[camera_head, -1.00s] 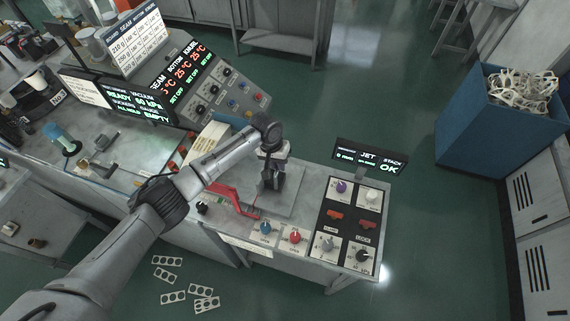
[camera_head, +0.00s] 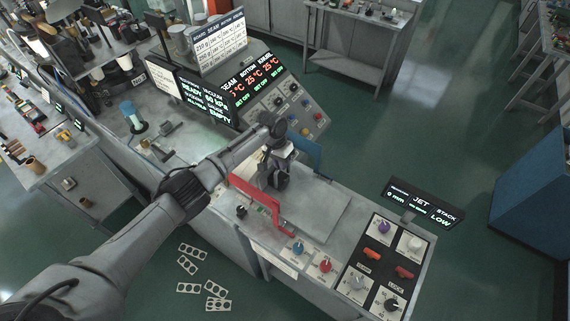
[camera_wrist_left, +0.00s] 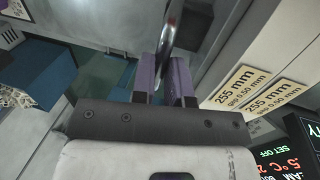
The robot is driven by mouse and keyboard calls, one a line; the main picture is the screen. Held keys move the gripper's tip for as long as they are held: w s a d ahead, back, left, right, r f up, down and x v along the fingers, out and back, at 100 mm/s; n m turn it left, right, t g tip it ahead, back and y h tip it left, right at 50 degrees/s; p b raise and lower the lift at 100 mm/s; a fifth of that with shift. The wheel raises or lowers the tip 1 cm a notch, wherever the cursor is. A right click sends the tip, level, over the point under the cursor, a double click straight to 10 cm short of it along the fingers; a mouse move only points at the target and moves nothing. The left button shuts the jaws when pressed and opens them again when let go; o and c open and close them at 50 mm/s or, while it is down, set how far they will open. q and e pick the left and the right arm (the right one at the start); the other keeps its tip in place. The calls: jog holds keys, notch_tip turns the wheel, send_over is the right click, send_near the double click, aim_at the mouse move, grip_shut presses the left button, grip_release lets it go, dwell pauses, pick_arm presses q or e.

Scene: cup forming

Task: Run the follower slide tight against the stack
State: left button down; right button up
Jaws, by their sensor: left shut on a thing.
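My left gripper (camera_head: 274,185) is low over the bench, between the red rail (camera_head: 258,197) and the blue panel (camera_head: 307,156). In the left wrist view its purple-padded fingers (camera_wrist_left: 167,80) are shut on a shiny metal bar (camera_wrist_left: 171,30), which I take for the follower slide's handle. The rest of the slide is hidden under the gripper. I cannot make out the stack or whether the slide touches it. The stack display (camera_head: 424,204) reads "0 mm" and "LOW". My right gripper is not in view.
A bare grey plate (camera_head: 325,213) lies right of the gripper. Knobs and red switches cover the control panel (camera_head: 386,265) at the bench's right end. A sloped console (camera_head: 290,105) stands behind. Label cards (camera_wrist_left: 243,86) show in the wrist view.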

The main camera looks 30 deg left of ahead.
pick_arm(q)
jog(key=c, duration=1.1)
grip_release()
jog(key=shift+a+r+b, duration=0.3)
jog(key=shift+a+r, duration=0.15)
jog(key=shift+r, duration=1.8)
jog(key=shift+a+r+b, duration=0.3)
jog(key=shift+a+r, duration=0.2)
jog(key=shift+r, duration=1.75)
jog(key=shift+a+r+b, duration=0.3)
jog(key=shift+a+r, duration=0.15)
jog(key=shift+r, duration=1.8)
